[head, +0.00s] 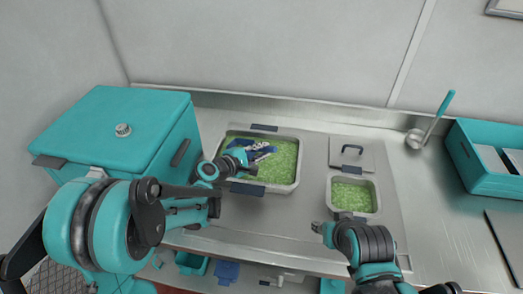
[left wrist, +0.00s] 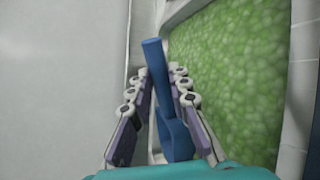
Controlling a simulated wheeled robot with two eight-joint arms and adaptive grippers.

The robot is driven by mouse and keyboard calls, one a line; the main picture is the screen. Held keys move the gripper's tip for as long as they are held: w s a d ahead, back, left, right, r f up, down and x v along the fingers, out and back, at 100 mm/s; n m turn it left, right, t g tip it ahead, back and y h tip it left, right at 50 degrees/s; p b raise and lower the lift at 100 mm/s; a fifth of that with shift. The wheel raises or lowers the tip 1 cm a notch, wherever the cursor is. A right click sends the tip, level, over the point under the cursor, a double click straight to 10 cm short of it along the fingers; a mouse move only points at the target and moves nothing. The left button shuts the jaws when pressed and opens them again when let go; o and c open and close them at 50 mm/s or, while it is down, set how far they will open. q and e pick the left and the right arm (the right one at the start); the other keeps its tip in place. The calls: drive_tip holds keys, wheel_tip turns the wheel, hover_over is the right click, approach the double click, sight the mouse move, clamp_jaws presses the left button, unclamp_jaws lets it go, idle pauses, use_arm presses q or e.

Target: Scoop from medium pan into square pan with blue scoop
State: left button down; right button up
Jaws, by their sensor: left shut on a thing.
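A larger grey pan (head: 298,172) of green pieces sits in the counter at the middle, and a smaller pan (head: 378,196) of similar green pieces sits to its right. I cannot tell for sure which is the medium one. My left gripper (head: 262,151) is over the larger pan, shut on the blue scoop (head: 240,143). In the left wrist view, the scoop's blue handle (left wrist: 157,62) stands between the two fingers (left wrist: 160,88), beside the green pieces. The scoop's bowl is mostly hidden. My right gripper (head: 322,230) is low, left of and below the smaller pan; its jaws are too small to judge.
A teal lidded box (head: 115,125) stands left of the larger pan. A grey lid (head: 351,154) with a handle lies behind the smaller pan. A ladle (head: 430,122) and a teal bin (head: 490,160) are at the right. Counter between the smaller pan and bin is clear.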

use_arm(q)
drive_tip(key=shift+s+d+f+m+t+y+b, duration=0.1)
drive_tip(key=shift+s+d+f+m+y+b, duration=0.2)
drive_tip(key=shift+f+b, duration=0.4)
drive_tip(key=shift+s+d+f+m+t+y+b, duration=0.15)
drive_tip(key=shift+d+f+m+b, duration=0.25)
drive_tip(key=shift+f, duration=0.55)
drive_tip(key=shift+s+d+f+m+t+y+b, duration=0.1)
drive_tip(key=shift+d+f+m+y+b, duration=0.25)
drive_tip(key=shift+f+b, duration=0.4)
use_arm(e)
drive_tip(key=shift+f, duration=2)
use_arm(q)
drive_tip(key=shift+s+f+m, duration=0.2)
drive_tip(key=shift+m, duration=0.05)
use_arm(e)
drive_tip(key=shift+f, duration=0.1)
use_arm(q)
drive_tip(key=shift+s, duration=0.1)
use_arm(e)
drive_tip(key=shift+s, duration=0.1)
use_arm(q)
wheel_tip(320, 180, up, 9)
drive_tip(key=p, duration=0.6)
drive_tip(key=shift+w+p, duration=0.25)
drive_tip(key=shift+p, duration=0.15)
use_arm(e)
wheel_tip(320, 180, up, 7)
use_arm(q)
drive_tip(key=shift+d, duration=0.1)
